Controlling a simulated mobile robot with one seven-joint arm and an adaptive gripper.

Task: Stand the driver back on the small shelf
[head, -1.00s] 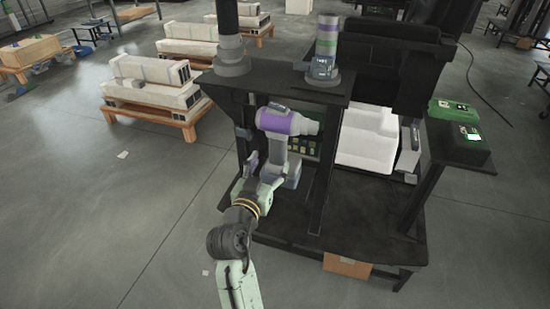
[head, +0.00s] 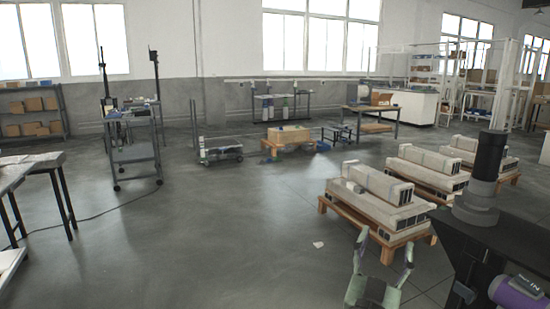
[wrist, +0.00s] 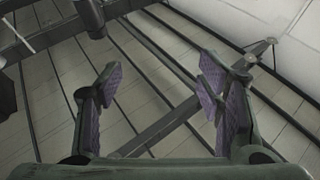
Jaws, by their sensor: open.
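The driver (head: 522,292) shows only in part, as a purple and grey body cut off by the bottom right corner of the head view. Its lower part is out of frame, so I cannot tell what it rests on. My gripper (head: 385,250) is at the bottom of the head view, left of the driver and apart from it, fingers pointing up. In the wrist view my gripper (wrist: 162,78) is open, with purple pads and nothing between them. I cannot make out the small shelf in the current views.
A dark workstation (head: 515,233) with a black column (head: 488,165) stands at the right edge, close to my gripper. Pallets of pale blocks (head: 385,205) lie behind the gripper. The floor to the left (head: 230,240) is open. The wrist view faces ceiling beams (wrist: 190,110).

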